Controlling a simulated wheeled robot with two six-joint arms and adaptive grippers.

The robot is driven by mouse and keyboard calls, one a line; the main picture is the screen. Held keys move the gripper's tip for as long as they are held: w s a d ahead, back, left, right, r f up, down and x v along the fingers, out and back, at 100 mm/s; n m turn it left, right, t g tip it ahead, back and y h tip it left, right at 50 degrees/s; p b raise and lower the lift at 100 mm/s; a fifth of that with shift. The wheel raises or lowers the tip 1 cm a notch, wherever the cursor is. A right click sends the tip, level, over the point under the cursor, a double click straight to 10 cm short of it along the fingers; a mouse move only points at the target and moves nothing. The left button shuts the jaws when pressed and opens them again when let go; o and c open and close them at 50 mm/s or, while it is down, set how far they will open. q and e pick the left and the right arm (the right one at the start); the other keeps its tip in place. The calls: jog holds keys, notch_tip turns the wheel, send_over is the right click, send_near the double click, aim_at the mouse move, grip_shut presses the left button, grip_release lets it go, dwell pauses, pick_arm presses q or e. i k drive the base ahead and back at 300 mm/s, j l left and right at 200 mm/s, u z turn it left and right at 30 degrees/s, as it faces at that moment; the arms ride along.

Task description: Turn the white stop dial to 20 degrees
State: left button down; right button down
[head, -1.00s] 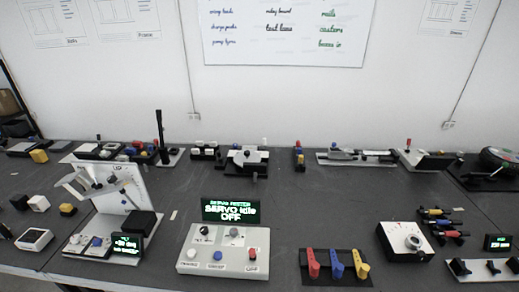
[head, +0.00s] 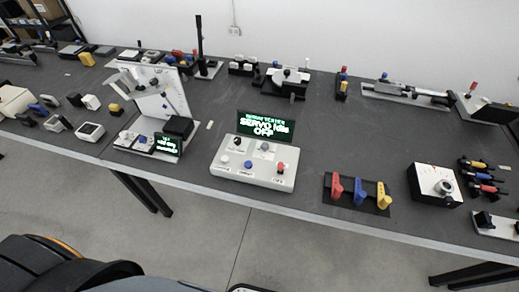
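A black box with a white top (head: 429,177) stands near the front edge of the table at the right. A round silver-and-white dial (head: 443,187) sits on its top face; it looks like the stop dial, but its markings are too small to read. The dial's angle cannot be told. Neither of my grippers is in view, and nothing touches the dial.
A servo tester (head: 252,163) with a lit display and knobs stands at the table's middle. Red, blue and yellow levers (head: 358,193) stand left of the dial box. Small coloured-handled parts (head: 481,172) lie to its right. The dark table (head: 330,125) has free room behind.

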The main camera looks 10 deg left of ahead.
aim_at(122, 135)
jog(key=u, duration=1.4)
jog(key=i+j+u, duration=0.5)
jog(key=i+j, duration=0.2)
